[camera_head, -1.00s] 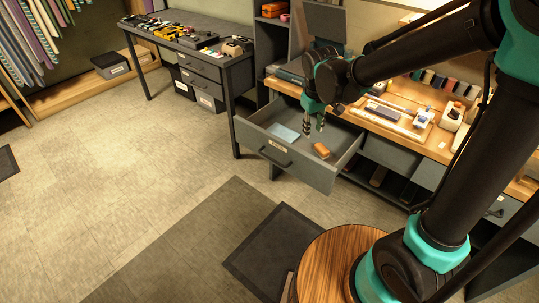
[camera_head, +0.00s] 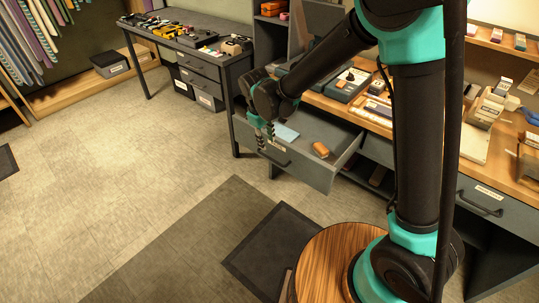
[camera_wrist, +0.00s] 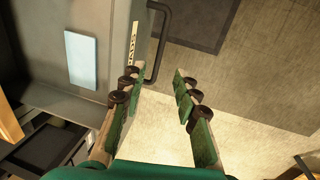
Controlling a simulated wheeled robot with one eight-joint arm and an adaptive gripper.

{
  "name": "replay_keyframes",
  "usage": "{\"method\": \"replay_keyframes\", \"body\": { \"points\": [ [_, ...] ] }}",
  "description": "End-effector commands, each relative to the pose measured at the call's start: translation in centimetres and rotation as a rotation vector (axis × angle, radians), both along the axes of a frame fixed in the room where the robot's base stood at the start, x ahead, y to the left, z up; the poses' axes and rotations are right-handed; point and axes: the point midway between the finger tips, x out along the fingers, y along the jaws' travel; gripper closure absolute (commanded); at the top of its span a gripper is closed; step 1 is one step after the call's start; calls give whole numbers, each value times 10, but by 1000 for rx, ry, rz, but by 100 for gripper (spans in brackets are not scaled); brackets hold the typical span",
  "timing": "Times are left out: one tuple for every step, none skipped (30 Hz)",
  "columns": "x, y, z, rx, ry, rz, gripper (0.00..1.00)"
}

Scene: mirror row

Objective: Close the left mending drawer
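The left mending drawer (camera_head: 322,178) is a grey drawer pulled well out from under the wooden bench. A light blue flat item (camera_head: 285,134) and an orange-brown item (camera_head: 320,149) lie inside it. Its dark bar handle (camera_head: 275,156) is on the front face; the handle also shows in the wrist view (camera_wrist: 162,42), beyond my fingertips and a little left of centre. My gripper (camera_head: 264,137) is at the drawer's front left corner in the head view. In the wrist view my gripper (camera_wrist: 160,90) has its green fingers spread, with only floor visible between them. I cannot tell if it touches the drawer.
The wooden bench (camera_head: 335,103) behind the drawer carries small tools and boxes. Another grey drawer (camera_head: 487,201) at the right looks shut. A side table (camera_head: 222,60) stands at the back left. The floor (camera_head: 150,180) before the drawer is clear.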

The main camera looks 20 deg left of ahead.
Motion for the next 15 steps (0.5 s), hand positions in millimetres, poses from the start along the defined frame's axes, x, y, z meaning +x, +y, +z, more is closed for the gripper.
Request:
{"method": "replay_keyframes", "body": {
  "points": [
    [2,-1,-11,0,0,-1,69],
    [3,-1,-16,0,0,-1,69],
    [5,-1,-24,0,0,-2,69],
    [6,-2,-30,0,0,-2,69],
    [7,-3,-36,1,0,-3,69],
    [8,-3,-43,1,0,-3,69],
    [9,-3,-48,1,0,-3,69],
    [10,-4,-53,1,0,-3,69],
    [11,-4,-59,0,0,-2,69],
    [12,-5,-64,0,0,-2,69],
    [12,-5,-68,0,0,-2,69],
    [13,-5,-73,0,0,-2,69],
    [14,-5,-76,0,0,-1,69],
    [14,-6,-79,0,0,-1,69],
    [15,-6,-82,0,0,-1,69]
  ]
}}
